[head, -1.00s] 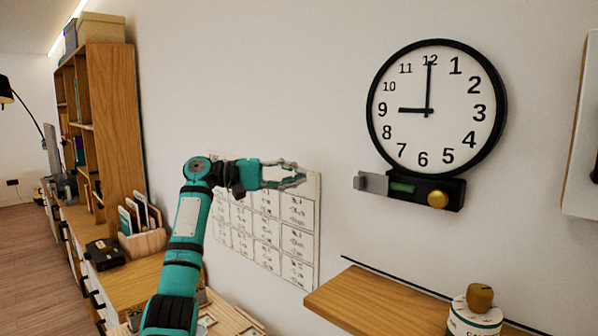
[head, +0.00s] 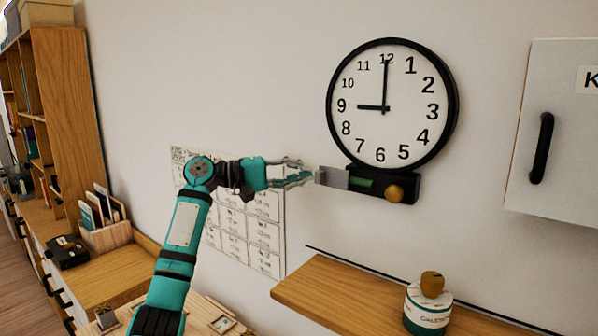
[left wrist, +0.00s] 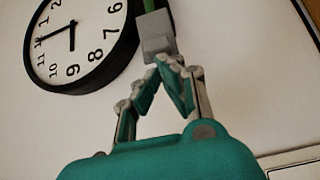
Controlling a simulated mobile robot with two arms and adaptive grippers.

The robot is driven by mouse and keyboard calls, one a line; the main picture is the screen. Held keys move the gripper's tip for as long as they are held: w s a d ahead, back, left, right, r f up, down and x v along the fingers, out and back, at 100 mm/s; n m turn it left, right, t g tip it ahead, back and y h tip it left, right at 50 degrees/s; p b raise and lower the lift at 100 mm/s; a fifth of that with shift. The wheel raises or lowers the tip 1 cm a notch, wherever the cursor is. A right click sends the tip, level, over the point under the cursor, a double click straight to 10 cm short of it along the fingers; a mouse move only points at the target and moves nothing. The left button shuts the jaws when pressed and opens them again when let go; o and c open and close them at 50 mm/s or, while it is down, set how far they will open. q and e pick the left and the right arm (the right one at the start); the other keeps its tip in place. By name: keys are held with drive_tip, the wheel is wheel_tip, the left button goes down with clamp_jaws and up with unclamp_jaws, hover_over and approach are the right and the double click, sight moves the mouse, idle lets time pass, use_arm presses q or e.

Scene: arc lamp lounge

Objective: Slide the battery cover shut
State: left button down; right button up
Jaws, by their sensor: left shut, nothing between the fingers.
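The battery box (head: 407,187) is black and sits under the wall clock (head: 420,100). Its grey cover (head: 333,180) sticks out to the left of the box, with a raised tab at its outer end. A green battery (head: 361,182) shows in the uncovered part of the box. My left gripper (head: 312,177) is shut and empty, its fingertips at the cover's left end. In the left wrist view the fingertips (left wrist: 173,62) are right by the grey cover (left wrist: 157,33); I cannot tell whether they touch. My right gripper is not in view.
A white cabinet (head: 560,130) hangs at the right. A paper chart (head: 262,235) is on the wall behind my arm.

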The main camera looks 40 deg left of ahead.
sight(339, 177)
use_arm(q)
drive_tip(key=d, duration=0.4)
drive_tip(key=d+b, duration=0.1)
drive_tip(key=d, duration=0.1)
drive_tip(key=shift+w+d, duration=0.35)
drive_tip(key=shift+a, duration=0.2)
drive_tip(key=shift+d, duration=0.1)
